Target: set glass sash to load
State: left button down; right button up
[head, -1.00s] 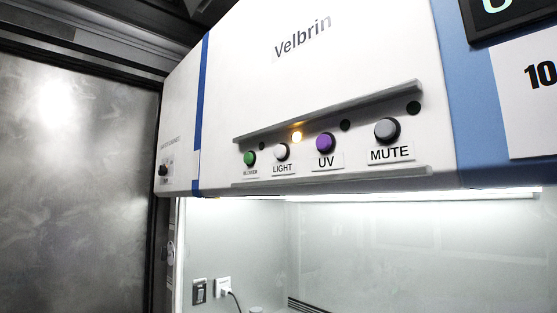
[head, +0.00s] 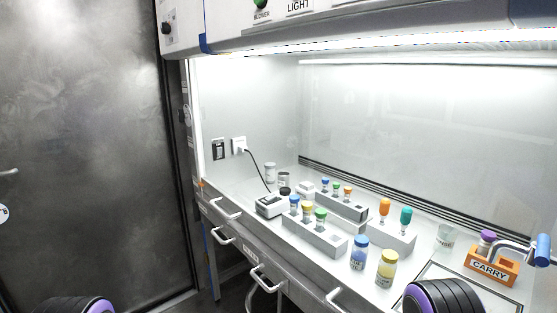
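The white cabinet (head: 380,20) fills the upper part of the head view, with a bright light strip under its front panel. Below it the front opening shows the lit interior. I cannot clearly make out the glass sash or a load mark. A thin pale horizontal bar (head: 430,66) runs across the upper interior; I cannot tell whether it belongs to the sash. The green BLOWER button (head: 261,4) and the LIGHT label (head: 299,6) show at the top edge. Neither gripper is in view; only black and purple parts of my arms show at the bottom.
Capped vials stand in white racks (head: 312,237) on the work surface. A blue-capped jar (head: 359,252) and a yellow jar (head: 387,268) stand near the front. An orange CARRY holder (head: 491,267) is at right, near a blue-gripped metal handle (head: 543,248). A metal door (head: 80,150) is at left.

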aim_at(353, 298)
jog(key=u, duration=1.5)
jog(key=i, duration=0.75)
jog(key=z, duration=2.55)
